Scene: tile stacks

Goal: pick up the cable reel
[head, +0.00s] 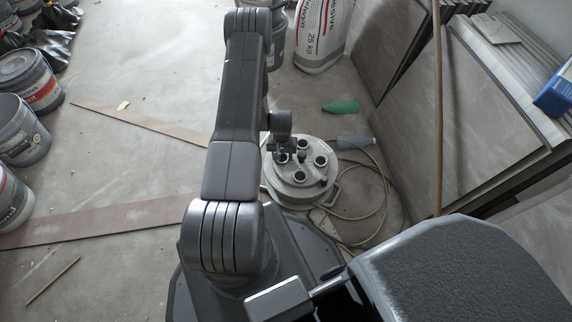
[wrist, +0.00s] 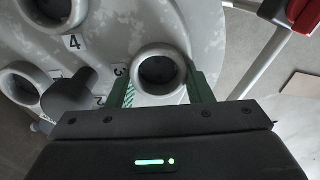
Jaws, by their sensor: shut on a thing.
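The cable reel (head: 291,187) is a round, pale grey, scuffed drum with several dark round sockets on top and a cable beside it. It stands on the floor just right of my arm in the head view. In the wrist view its top face (wrist: 205,35) fills much of the upper left, with numbers by the sockets and a dark knob (wrist: 70,95). My gripper (wrist: 160,88) has its green-edged fingers on either side of one raised socket ring (wrist: 160,55) and is shut on it. In the head view my gripper (head: 287,152) is partly hidden by my arm.
A grey plug (head: 356,142) and looped cable (head: 383,190) lie right of the reel. A green piece (head: 341,106) lies behind it. Large tiles (head: 425,120) lean at the right, with a thin pole (head: 437,100) before them. Buckets (head: 28,80) stand at the left; floor boards (head: 110,220) lie nearer.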

